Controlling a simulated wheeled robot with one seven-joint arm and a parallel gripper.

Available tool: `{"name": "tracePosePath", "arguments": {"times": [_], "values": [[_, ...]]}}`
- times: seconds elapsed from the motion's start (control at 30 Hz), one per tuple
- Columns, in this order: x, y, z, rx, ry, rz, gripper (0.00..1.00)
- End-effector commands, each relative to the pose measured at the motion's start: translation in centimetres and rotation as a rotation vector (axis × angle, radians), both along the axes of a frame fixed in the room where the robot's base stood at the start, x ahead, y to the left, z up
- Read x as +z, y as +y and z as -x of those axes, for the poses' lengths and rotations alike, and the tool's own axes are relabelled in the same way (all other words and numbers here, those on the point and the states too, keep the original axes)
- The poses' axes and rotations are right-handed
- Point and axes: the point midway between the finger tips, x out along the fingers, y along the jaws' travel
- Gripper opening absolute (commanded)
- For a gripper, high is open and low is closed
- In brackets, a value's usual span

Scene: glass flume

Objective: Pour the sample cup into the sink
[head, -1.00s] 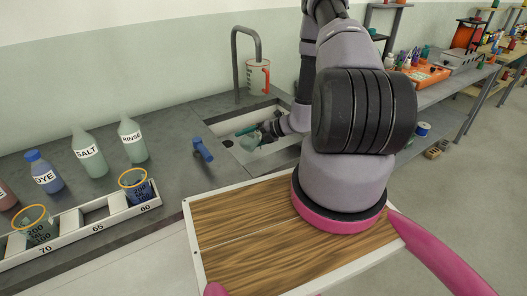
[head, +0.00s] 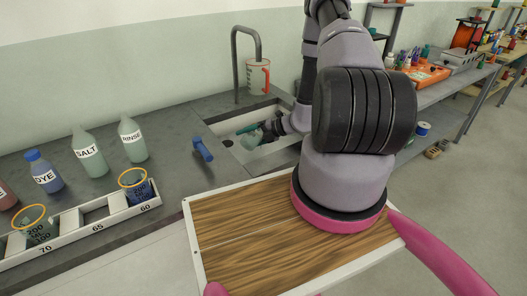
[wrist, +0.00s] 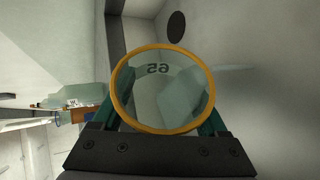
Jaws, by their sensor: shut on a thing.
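The sample cup is clear with an orange rim and carries the number 65, which shows in the wrist view (wrist: 150,88). My gripper (wrist: 162,120) is shut on it, with a green finger on each side. In the head view the cup (head: 252,141) is a small pale shape, tilted, inside the opening of the sink (head: 232,124). My gripper (head: 262,131) reaches down there, partly hidden by my wrist. I cannot tell how much liquid is in the cup. A dark round drain (wrist: 176,26) shows beyond the rim.
A tap (head: 236,70) arches over the sink's back edge, with a marked jug (head: 257,77) beside it. A blue handle (head: 202,149) stands at the sink's left. A rack (head: 72,229) with two cups and an empty middle slot lies left, before several bottles (head: 88,156).

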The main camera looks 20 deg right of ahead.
Motion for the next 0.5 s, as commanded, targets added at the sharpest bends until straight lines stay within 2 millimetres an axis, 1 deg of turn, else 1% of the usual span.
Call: {"name": "tracePosePath", "arguments": {"times": [0.5], "values": [[0.33, -0.4, -0.25, -0.001, 0.026, -0.04, 0.12]]}}
